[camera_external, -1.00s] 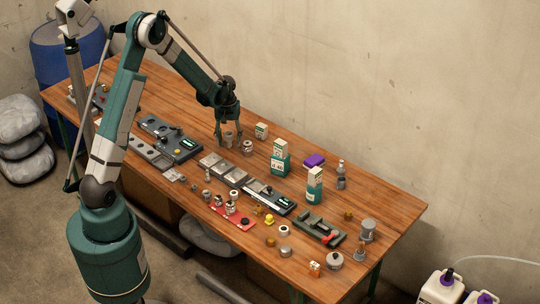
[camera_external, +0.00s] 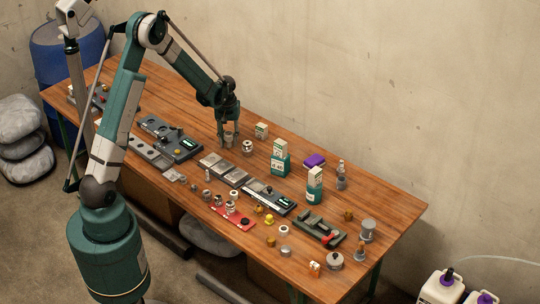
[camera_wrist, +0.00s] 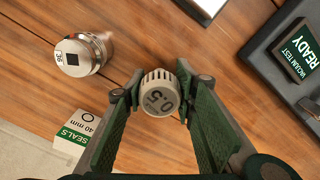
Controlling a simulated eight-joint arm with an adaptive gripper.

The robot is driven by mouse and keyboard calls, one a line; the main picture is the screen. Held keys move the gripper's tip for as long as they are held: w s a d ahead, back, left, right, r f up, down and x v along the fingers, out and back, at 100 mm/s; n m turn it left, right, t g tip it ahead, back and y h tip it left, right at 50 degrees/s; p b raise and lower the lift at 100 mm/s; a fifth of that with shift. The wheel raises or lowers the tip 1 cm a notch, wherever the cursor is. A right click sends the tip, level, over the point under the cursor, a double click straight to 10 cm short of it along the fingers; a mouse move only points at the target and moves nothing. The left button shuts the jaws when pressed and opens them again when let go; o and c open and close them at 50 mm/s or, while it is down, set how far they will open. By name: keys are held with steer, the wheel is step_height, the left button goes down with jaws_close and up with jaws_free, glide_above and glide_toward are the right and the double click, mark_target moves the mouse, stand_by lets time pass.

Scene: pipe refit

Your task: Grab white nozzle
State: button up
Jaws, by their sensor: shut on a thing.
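A pale grey-white nozzle (camera_wrist: 160,93) with a ribbed rim and the mark "0.3" sits between my fingertips in the wrist view. My gripper (camera_wrist: 160,98) is shut on it, one green finger at each side. In the external view my gripper (camera_external: 230,138) points down over the back half of the table, with the small nozzle (camera_external: 229,140) between its fingers. I cannot tell whether the nozzle still touches the wood.
A metal cylinder (camera_wrist: 83,54) marked "36" stands close by, also in the external view (camera_external: 247,147). A seals box (camera_wrist: 77,130) is near it. A dark vacuum test unit (camera_wrist: 290,55) and a tray (camera_external: 224,168) lie nearby. Bottles and small parts crowd the table's right.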

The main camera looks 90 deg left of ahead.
steer(key=shift+r, duration=0.1)
steer(key=shift+r+p, duration=0.65)
steer(key=shift+r, duration=4.3)
